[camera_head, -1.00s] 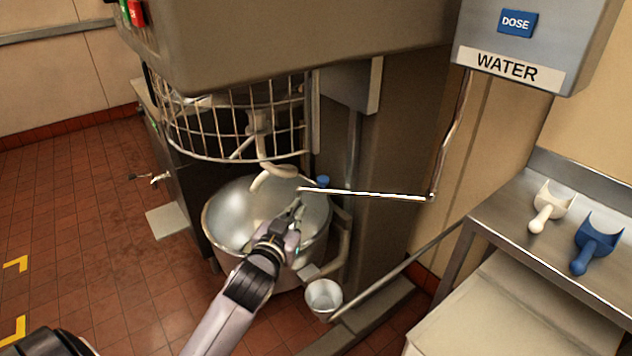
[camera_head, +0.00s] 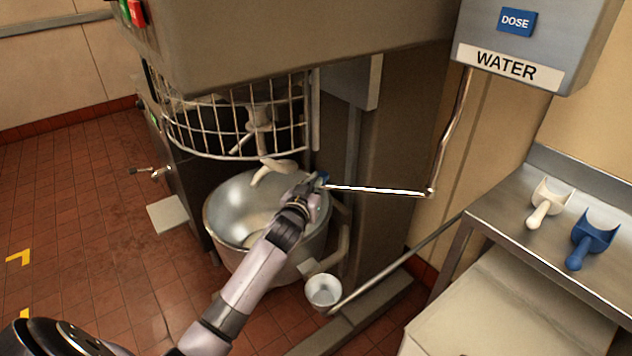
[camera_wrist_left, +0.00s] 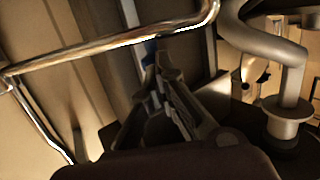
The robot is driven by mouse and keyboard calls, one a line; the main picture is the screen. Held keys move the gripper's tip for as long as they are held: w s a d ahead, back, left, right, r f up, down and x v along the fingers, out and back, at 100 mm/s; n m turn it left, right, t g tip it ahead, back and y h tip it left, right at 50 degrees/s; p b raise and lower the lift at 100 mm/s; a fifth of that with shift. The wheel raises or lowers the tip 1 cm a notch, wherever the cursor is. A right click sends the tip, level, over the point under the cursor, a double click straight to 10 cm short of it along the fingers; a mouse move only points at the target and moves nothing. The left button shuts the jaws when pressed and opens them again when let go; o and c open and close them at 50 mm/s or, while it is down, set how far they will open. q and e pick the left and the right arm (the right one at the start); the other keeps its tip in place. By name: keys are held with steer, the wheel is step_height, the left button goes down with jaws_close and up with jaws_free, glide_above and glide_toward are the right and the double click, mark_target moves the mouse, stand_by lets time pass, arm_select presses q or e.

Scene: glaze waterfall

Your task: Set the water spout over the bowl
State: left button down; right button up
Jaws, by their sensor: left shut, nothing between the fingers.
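The chrome water spout (camera_head: 380,191) runs down from the water box and then left at an elbow, toward the right rim of the steel mixer bowl (camera_head: 225,205). Its left end is hidden by my left gripper (camera_head: 316,183), which is over the bowl's right rim. In the left wrist view, the left gripper (camera_wrist_left: 157,62) has its fingers together and empty, and the spout (camera_wrist_left: 110,42) crosses just beyond the fingertips. I cannot tell whether they touch. My right gripper is not in view.
A wire guard (camera_head: 235,130) and a dough hook (camera_head: 268,170) are above the bowl. A steel table (camera_head: 510,215) at the right holds a white scoop (camera_head: 548,203) and a blue scoop (camera_head: 592,240).

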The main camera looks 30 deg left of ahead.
arm_select(q)
steer(key=shift+w+a, duration=0.1)
steer(key=shift+w, duration=0.2)
steer(key=w, duration=0.1)
steer(key=w+a, duration=0.1)
steer(key=w, duration=0.1)
steer(key=shift+w+a, duration=0.2)
steer(key=shift+a, duration=0.1)
steer(key=shift+w+a, duration=0.15)
steer(key=shift+r, duration=0.25)
